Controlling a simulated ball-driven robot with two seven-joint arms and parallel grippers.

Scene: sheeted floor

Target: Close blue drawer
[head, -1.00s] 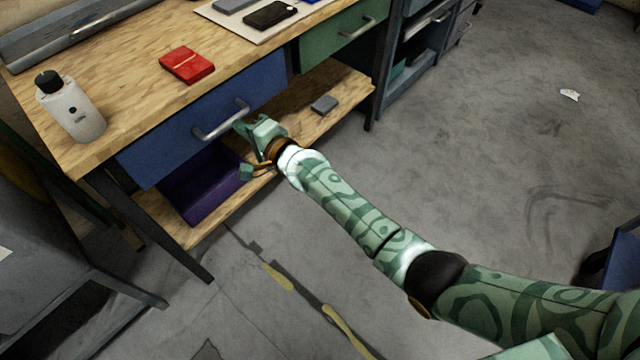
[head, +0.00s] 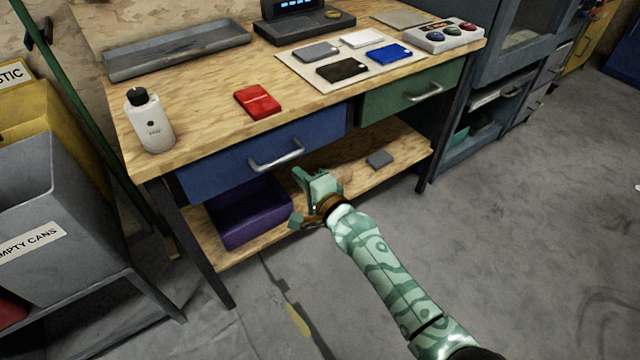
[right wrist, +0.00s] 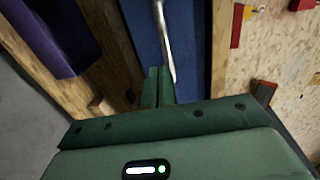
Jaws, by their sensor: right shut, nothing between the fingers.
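The blue drawer (head: 225,172) is under the left part of the workbench top in the head view. Its front looks about in line with the bench edge and the green drawer's front. Its silver handle (head: 277,160) faces out. My right gripper (head: 303,178) is just below and right of the handle, shut and empty. In the right wrist view, the shut fingers (right wrist: 158,86) point at the blue front (right wrist: 190,45), close to the handle (right wrist: 164,35). Whether they touch it I cannot tell. My left gripper is out of view.
A green drawer (head: 412,93) is to the right. A purple bin (head: 250,212) and a grey piece (head: 379,159) are on the lower shelf. A white bottle (head: 150,122) and a red case (head: 257,101) stand on the bench.

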